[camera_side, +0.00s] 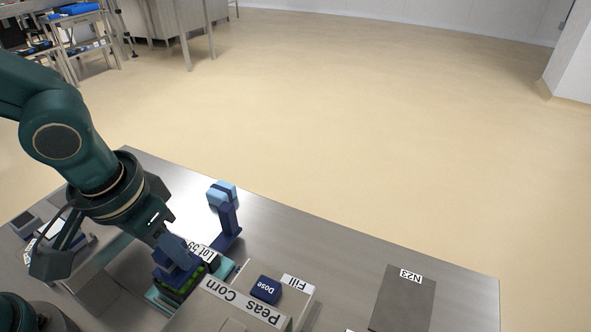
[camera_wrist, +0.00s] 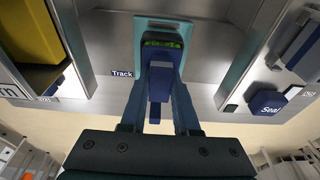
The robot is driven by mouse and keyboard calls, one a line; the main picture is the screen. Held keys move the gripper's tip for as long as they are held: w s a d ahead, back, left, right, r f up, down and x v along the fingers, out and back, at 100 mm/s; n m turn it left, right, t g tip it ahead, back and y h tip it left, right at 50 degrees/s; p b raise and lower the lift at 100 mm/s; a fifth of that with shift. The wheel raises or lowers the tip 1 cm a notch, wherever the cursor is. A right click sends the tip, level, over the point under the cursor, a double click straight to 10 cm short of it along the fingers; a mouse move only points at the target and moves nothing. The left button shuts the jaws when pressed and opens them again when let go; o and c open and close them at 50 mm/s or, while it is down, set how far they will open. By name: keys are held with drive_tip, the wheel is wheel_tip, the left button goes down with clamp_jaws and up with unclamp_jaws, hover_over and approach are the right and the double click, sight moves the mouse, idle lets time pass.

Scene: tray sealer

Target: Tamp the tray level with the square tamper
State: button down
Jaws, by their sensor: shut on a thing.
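My gripper (camera_wrist: 161,78) is shut on the dark blue square tamper (camera_wrist: 159,84), whose handle stands between the fingers in the wrist view. In the side view the tamper (camera_side: 176,258) is just over the tray. The tray's green fill (camera_side: 186,284) shows under the tamper's edge, and a strip of it (camera_wrist: 162,42) shows beyond the tamper in the wrist view. The tray sits at the teal track (camera_side: 157,297). Most of the fill is hidden by the tamper, and I cannot tell whether the two touch.
A blue post with a light blue head (camera_side: 222,192) stands behind the track. Grey bins labelled Corn and Peas (camera_side: 215,312) and a Dose button (camera_side: 266,289) stand close on the right. A Seal button (camera_wrist: 267,103) is right in the wrist view. The right tabletop has a dark plate (camera_side: 403,300).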

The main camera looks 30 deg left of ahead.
drive_tip(key=shift+f, duration=0.55)
idle(1.2)
drive_tip(key=shift+r, duration=4.55)
